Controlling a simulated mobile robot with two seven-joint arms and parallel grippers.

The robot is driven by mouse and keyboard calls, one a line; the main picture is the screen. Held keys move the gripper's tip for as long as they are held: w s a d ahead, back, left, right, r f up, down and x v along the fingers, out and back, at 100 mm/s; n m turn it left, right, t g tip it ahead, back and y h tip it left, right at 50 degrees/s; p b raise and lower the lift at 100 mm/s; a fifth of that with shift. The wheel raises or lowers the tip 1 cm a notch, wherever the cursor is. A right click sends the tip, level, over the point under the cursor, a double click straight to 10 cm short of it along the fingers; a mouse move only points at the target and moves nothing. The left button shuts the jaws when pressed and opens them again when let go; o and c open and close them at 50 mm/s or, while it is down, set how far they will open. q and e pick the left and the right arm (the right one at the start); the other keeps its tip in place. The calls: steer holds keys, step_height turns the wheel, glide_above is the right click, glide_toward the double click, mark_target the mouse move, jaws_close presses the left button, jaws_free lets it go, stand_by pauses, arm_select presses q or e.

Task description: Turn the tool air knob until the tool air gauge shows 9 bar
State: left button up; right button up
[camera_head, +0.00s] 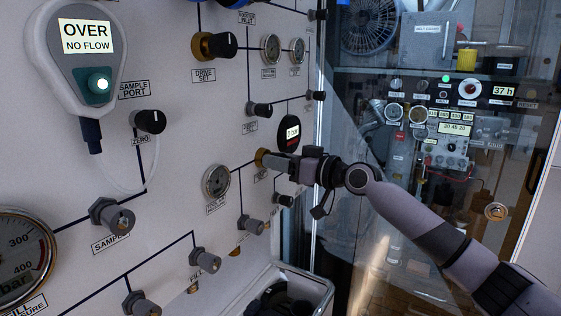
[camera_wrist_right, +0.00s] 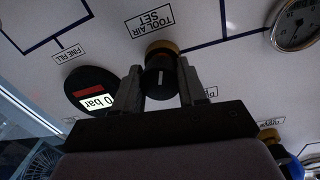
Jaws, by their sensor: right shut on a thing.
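The tool air knob (camera_wrist_right: 160,80) is black with a white mark and a brass collar, beside the label TOOL AIR SET in the right wrist view. In the head view its brass collar (camera_head: 261,158) shows at the fingertips. My right gripper (camera_wrist_right: 172,86) is shut on the knob, one finger on each side. A round black digital gauge (camera_head: 289,134) is just above the gripper in the head view, and it also shows in the right wrist view (camera_wrist_right: 91,92). My left gripper is out of view.
A dial gauge (camera_head: 216,181) sits left of the gripper. Other knobs near it include a valve knob (camera_head: 251,225) below and the drive set knob (camera_head: 214,45) above. A metal-rimmed bin (camera_head: 318,284) stands below. A glass partition is right of the panel.

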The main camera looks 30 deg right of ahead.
steer(key=o, duration=1)
steer(key=shift+b+v, duration=1.25)
steer(key=shift+v, duration=2.35)
steer(key=shift+a+f, duration=0.1)
steer(key=shift+a, duration=0.05)
